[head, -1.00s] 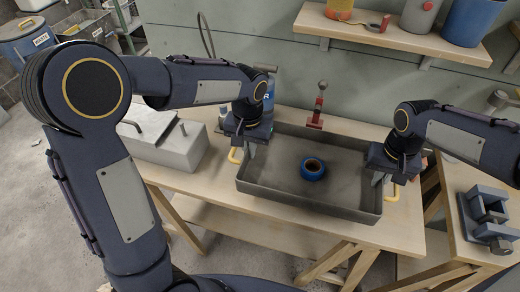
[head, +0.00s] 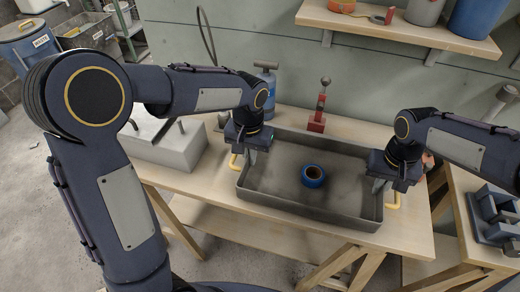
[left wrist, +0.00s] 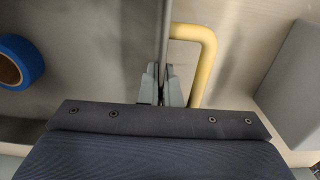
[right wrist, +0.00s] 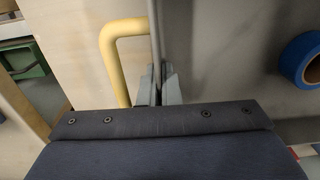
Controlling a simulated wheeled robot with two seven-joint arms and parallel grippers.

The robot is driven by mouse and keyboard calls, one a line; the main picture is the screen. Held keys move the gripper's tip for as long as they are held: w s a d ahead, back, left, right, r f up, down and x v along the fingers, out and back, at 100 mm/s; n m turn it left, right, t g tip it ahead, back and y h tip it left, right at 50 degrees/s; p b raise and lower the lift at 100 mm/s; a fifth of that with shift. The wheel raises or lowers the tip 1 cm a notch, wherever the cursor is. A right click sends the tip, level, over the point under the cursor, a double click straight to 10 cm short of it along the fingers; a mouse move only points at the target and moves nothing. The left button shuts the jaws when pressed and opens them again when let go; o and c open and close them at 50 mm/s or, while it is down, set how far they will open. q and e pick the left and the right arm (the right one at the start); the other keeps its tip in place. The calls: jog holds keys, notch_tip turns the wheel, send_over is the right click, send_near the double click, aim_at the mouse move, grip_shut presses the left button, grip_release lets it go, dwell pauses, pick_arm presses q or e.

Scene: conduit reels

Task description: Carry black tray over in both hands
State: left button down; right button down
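The black tray (head: 310,211), a shallow dark grey-black box, sits on the wooden workbench. It has a yellow handle at each end. A blue tape roll (head: 313,175) lies inside it. My left gripper (head: 240,149) is at the tray's left end; in the left wrist view its fingers (left wrist: 161,86) are closed on either side of the tray wall, beside the yellow handle (left wrist: 207,62). My right gripper (head: 380,185) is at the right end; in the right wrist view its fingers (right wrist: 158,86) close on the wall beside the other yellow handle (right wrist: 112,62). The fingertips are partly hidden.
A grey metal box (head: 165,146) stands left of the tray. A blue bottle (head: 266,85) and a red stand (head: 317,120) are behind it. A wall shelf (head: 400,31) hangs above.

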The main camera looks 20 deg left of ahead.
pick_arm(q)
jog(key=shift+f+b, duration=0.3)
jog(key=shift+f, duration=0.3)
pick_arm(e)
jog(key=shift+f, duration=0.55)
pick_arm(q)
jog(key=c, duration=1.6)
grip_release()
jog(key=shift+c, duration=0.2)
pick_arm(e)
jog(key=c, duration=1.6)
grip_release()
jog(key=shift+c, duration=0.2)
pick_arm(q)
jog(key=shift+r, duration=0.1)
notch_tip(320, 180, up, 11)
jog(key=shift+f, duration=0.1)
jog(key=shift+r, duration=0.55)
pick_arm(e)
jog(key=shift+r, duration=0.15)
notch_tip(320, 180, up, 12)
jog(key=shift+f, duration=0.1)
